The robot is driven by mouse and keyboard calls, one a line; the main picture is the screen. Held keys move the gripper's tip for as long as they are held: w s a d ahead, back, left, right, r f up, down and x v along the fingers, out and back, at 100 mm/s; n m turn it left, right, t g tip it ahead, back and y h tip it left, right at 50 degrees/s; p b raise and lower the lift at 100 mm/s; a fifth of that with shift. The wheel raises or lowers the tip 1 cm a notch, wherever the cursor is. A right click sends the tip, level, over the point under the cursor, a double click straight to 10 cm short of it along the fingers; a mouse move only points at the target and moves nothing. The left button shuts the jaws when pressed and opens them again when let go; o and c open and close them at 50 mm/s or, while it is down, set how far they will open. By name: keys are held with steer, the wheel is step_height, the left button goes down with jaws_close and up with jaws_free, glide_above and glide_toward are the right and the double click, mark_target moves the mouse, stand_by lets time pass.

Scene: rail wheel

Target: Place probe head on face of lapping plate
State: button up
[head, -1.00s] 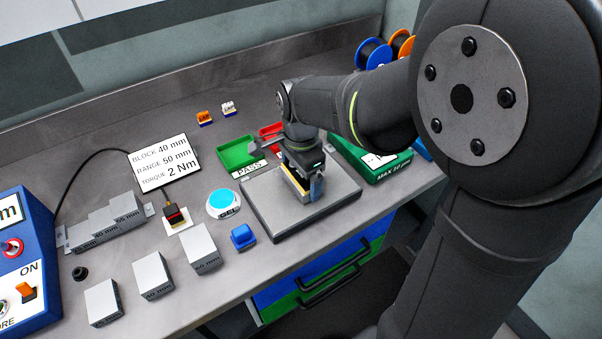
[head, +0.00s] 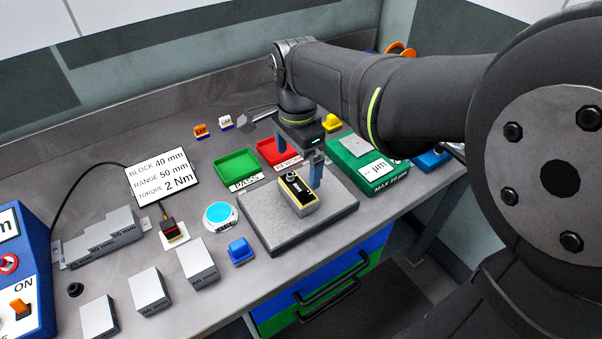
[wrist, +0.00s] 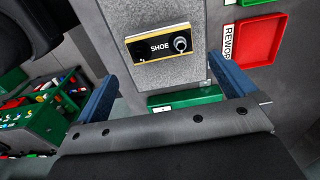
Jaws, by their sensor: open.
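A black-and-yellow block labelled SHOE (head: 298,191), apparently the probe head, lies on the face of the grey slab (head: 262,222), apparently the lapping plate. In the wrist view the block (wrist: 160,45) shows a round knob at the right of its label, and the slab (wrist: 170,73) extends around it. My gripper (head: 299,158) is open and empty above the block, with its two blue fingers apart and clear of it. The fingers also show in the wrist view (wrist: 162,75). The block's underside is hidden.
Behind the slab are a green PASS tray (head: 237,168) and a red REWORK tray (head: 277,151). A green box with a µm display (head: 362,166) stands close on the right. A blue block (head: 240,250) and a round cyan-topped gauge (head: 220,216) stand left of the slab.

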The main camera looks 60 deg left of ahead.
mark_target(298, 187)
steer(key=shift+r, duration=1.35)
steer(key=shift+f, duration=0.15)
step_height(298, 187, down, 12)
steer(key=shift+r, duration=1.7)
